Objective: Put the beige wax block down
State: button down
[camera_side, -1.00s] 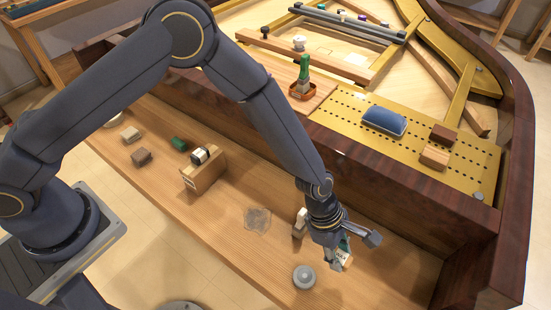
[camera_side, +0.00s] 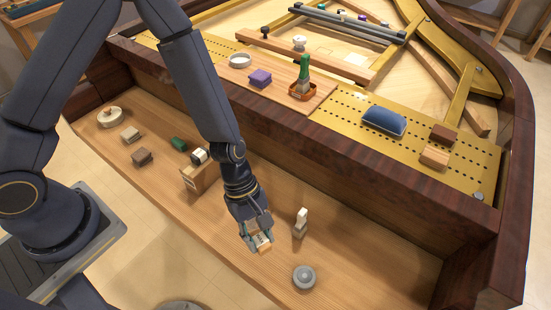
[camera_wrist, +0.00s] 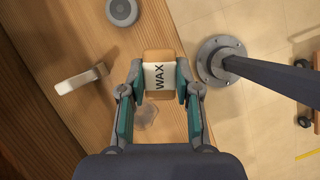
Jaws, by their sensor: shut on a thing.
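The beige wax block (camera_wrist: 159,77) has tan ends and a white band marked "WAX". My gripper (camera_wrist: 158,82) is shut on it, with one finger at each side. In the side view the block (camera_side: 264,243) hangs at the tips of my gripper (camera_side: 257,239), low over the front of the wooden shelf (camera_side: 215,225). I cannot tell whether it touches the wood. A faint translucent patch (camera_wrist: 147,116) shows between my fingers in the wrist view; my gripper hides it in the side view.
A grey round disc (camera_side: 304,277) lies further right. A wooden box (camera_side: 200,175) with a black-and-white item stands at left. The shelf's front edge drops to the floor near the block. Bare shelf lies at right.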

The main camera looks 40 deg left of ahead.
jog(key=a+r+n+t, duration=0.15)
jog(key=a+n, duration=0.25)
jog(key=a, duration=1)
jog(key=w+d+f, duration=0.1)
jog(key=w+f, duration=0.2)
jog(key=w, duration=0.1)
jog(key=w+f, duration=0.3)
jog(key=w, duration=0.2)
jog(key=w+d+f, duration=0.1)
jog(key=w+f, duration=0.2)
jog(key=w, duration=0.2)
jog(key=shift+w+d+f, duration=0.1)
jog(key=shift+d+f, duration=0.2)
jog(key=shift+d, duration=0.05)
jog(key=shift+w+f, duration=0.15)
jog(key=shift+f, duration=0.75)
jog(key=shift+w+f, duration=0.1)
jog(key=shift+f, duration=0.8)
jog(key=shift+f, duration=0.15)
jog(key=c, duration=0.8)
grip_release()
